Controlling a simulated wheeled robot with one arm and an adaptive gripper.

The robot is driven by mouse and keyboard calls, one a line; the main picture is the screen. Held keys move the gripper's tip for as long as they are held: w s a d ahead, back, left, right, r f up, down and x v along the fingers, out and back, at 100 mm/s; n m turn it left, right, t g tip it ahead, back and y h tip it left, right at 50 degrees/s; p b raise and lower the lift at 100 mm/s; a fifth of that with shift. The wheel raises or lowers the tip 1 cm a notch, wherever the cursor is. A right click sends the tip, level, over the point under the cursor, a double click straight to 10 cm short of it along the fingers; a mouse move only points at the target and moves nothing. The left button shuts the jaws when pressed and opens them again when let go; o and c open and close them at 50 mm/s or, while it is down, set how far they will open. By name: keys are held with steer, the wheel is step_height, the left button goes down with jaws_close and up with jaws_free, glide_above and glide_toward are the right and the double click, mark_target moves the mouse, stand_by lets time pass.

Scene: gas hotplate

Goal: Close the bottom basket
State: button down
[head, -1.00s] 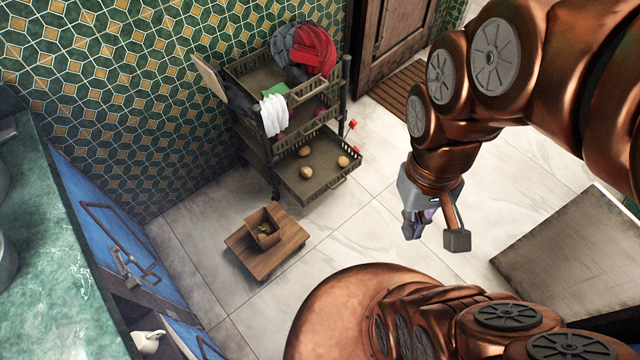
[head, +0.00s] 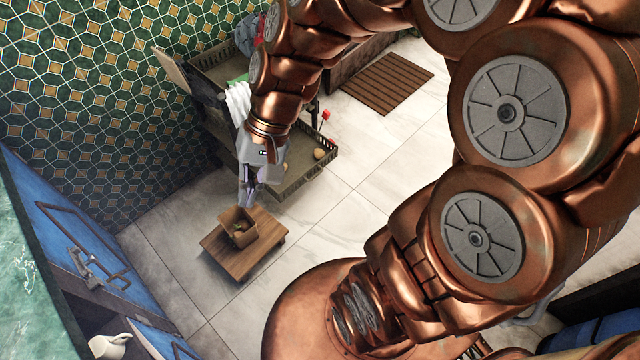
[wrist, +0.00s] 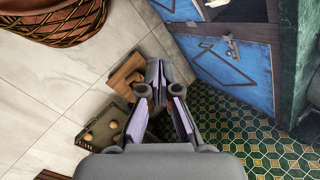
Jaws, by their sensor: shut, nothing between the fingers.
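The bottom basket (head: 318,171) is a dark olive slatted tray pulled out from the rolling cart (head: 203,66), with one round tan item showing inside. My arm and gripper hide much of it in the head view. The basket also shows in the wrist view (wrist: 96,116), at lower left, holding round tan items. My gripper (head: 247,203) is shut and empty, pointing down. In the head view it overlaps the basket's left side; I cannot tell whether it touches. In the wrist view my gripper's fingers (wrist: 158,74) converge to the right of the basket.
Blue cabinets (head: 75,238) line the left. A slatted mat (head: 387,82) lies at the back. The tiled floor right of the stool is clear.

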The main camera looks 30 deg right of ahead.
steer(key=w+f+m+t+y+b, duration=0.35)
steer(key=w+f+m+b, duration=0.4)
steer(key=w, duration=0.65)
steer(key=w+d+f+m+t+b, duration=0.2)
steer(key=w+d+f+m+b, duration=0.15)
steer(key=w+d+f, duration=0.45)
steer(key=w+d+f+m+t+b, duration=0.3)
steer(key=w+f+b, duration=0.15)
steer(key=f, duration=0.45)
steer(key=w+d+f+m+t+h+b, duration=0.3)
steer(key=d+f+m+b, duration=0.4)
steer(key=d+f, duration=0.85)
steer(key=s+d+f+m+h+b, duration=0.2)
steer(key=s+d+f+m, duration=0.15)
steer(key=d+f, duration=0.55)
steer(key=s+d+f+m+h+b, duration=0.2)
steer(key=d+f+m, duration=0.3)
steer(key=f, duration=0.8)
steer(key=w+r+b+x, duration=0.1)
steer(key=b+x, duration=0.4)
steer(key=x, duration=0.8)
steer(key=shift+w+a+r+b, duration=0.2)
steer(key=shift+w+r+b, duration=0.05)
steer(key=shift+r+b, duration=0.1)
